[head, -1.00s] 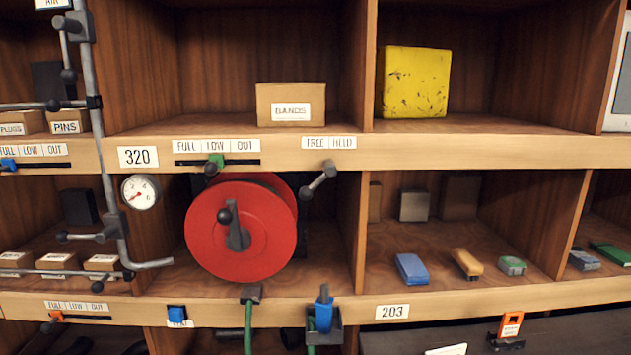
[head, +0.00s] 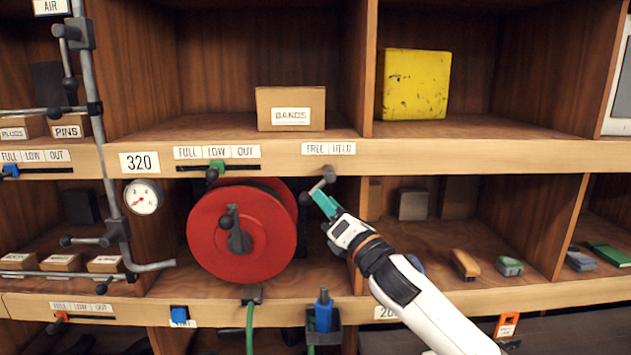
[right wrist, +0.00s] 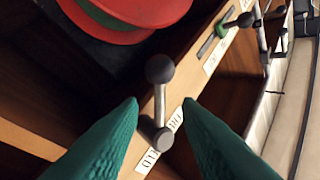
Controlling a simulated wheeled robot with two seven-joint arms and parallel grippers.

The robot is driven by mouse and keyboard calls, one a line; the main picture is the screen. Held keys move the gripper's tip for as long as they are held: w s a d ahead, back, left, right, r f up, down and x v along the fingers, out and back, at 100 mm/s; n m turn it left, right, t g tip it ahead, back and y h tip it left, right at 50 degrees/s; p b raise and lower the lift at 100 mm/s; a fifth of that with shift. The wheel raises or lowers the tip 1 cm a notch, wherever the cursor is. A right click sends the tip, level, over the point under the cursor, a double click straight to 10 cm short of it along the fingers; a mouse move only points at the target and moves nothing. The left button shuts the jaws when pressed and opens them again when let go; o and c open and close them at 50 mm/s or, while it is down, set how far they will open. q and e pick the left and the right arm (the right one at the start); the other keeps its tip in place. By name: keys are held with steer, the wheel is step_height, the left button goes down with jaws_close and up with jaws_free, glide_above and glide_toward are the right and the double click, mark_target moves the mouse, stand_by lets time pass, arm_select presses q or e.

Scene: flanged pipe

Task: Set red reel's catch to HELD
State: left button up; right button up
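The red reel (head: 262,238) stands in the middle bay with a dark grey crank on its face; its edge shows in the right wrist view (right wrist: 140,12). Its catch is a short grey lever (head: 329,174) on the shelf edge under the FREE and HELD label (head: 328,149). The dark ball end (head: 305,198) points down and left, on the FREE side. In the right wrist view the lever (right wrist: 159,98) lies between the green fingers. My right gripper (head: 325,203) is open around the lever, with gaps on both sides. My left gripper is not in view.
A green slider (head: 216,165) sits left of the catch under FULL, LOW and OUT. A vertical divider (head: 361,215) stands just right of the catch. A grey pipe frame and gauge (head: 143,197) are at the left. A blue-handled tool (head: 324,310) stands below.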

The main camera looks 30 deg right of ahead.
steer(key=p+x, duration=0.1)
steer(key=x, duration=0.4)
steer(key=shift+w+p, duration=0.15)
steer(key=shift+p, duration=0.15)
jaws_close()
